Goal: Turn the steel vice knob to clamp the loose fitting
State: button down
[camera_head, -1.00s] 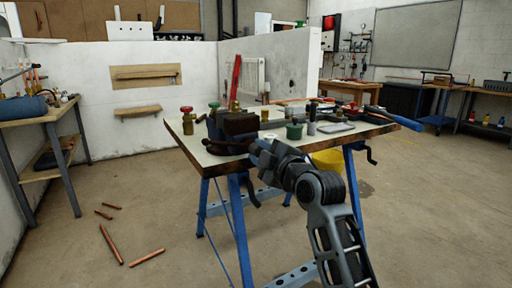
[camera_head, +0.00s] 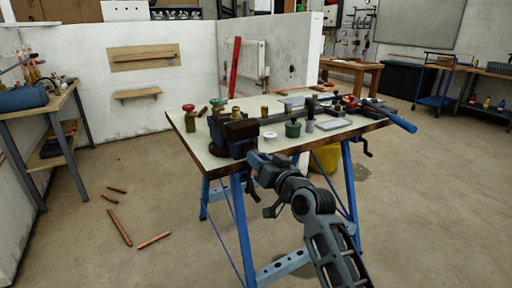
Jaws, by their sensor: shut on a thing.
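The dark vice (camera_head: 232,137) stands on the near left part of the worktable (camera_head: 205,157). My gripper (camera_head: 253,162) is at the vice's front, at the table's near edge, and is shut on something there. The steel vice knob is hidden by my gripper or too small to make out, but the gripper sits where the front of the vice is. I cannot single out the loose fitting; small brass pieces stand around the vice, one behind it (camera_head: 236,110).
A brass valve with a red wheel (camera_head: 188,115) stands left of the vice. A green pot (camera_head: 293,129) and a grey tray (camera_head: 333,124) lie to its right. A blue-handled tool (camera_head: 398,121) overhangs the right edge. A yellow bucket (camera_head: 325,158) is below. Copper pipes (camera_head: 118,227) lie on the floor.

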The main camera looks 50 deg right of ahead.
jog(key=m+p, duration=0.7)
jog(key=m, duration=0.3)
jog(key=shift+s, duration=0.1)
jog(key=c, duration=1.2)
grip_release()
jog(key=shift+f+m, duration=0.2)
jog(key=shift+m, duration=0.2)
jog(key=shift+o, duration=1.2)
jog(key=shift+r, duration=0.1)
jog(key=v, duration=0.7)
jog(key=shift+r, duration=0.1)
